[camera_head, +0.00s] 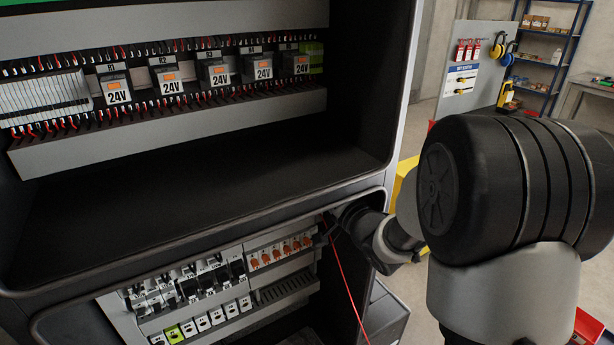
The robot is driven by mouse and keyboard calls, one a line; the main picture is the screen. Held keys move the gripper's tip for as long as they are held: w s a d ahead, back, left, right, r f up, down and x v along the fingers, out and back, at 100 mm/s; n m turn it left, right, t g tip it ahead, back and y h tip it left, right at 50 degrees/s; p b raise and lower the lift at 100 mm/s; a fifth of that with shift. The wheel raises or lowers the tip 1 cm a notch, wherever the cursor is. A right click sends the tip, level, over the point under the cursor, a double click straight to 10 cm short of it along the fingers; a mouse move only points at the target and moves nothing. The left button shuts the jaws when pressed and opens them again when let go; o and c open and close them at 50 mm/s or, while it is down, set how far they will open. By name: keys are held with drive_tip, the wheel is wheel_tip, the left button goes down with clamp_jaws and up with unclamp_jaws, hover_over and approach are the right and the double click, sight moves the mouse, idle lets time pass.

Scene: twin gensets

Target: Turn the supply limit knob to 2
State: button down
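I cannot make out a knob marked supply limit in this view. The lower bay of the open cabinet holds a panel with breakers (200,283), a row of small orange parts (281,252) and white labelled modules (217,316). Their markings are too small to read. My arm comes in from the right, and my gripper (329,230) is at the right end of the lower bay, just right of the orange parts. The wrist hides most of it, and its fingers are too dark and small to tell open from shut. I cannot tell whether it touches anything.
The upper bay has relays labelled 24V (172,87) and wire ducts (230,109). A dark ledge (190,200) separates the bays. A thin red wire (346,285) hangs below my gripper. A tool board (478,60) and blue shelving (545,60) stand behind, at right.

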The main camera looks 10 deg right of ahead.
idle(0.4)
drive_tip(key=c, duration=1.5)
unclamp_jaws()
drive_tip(key=shift+o, duration=0.2)
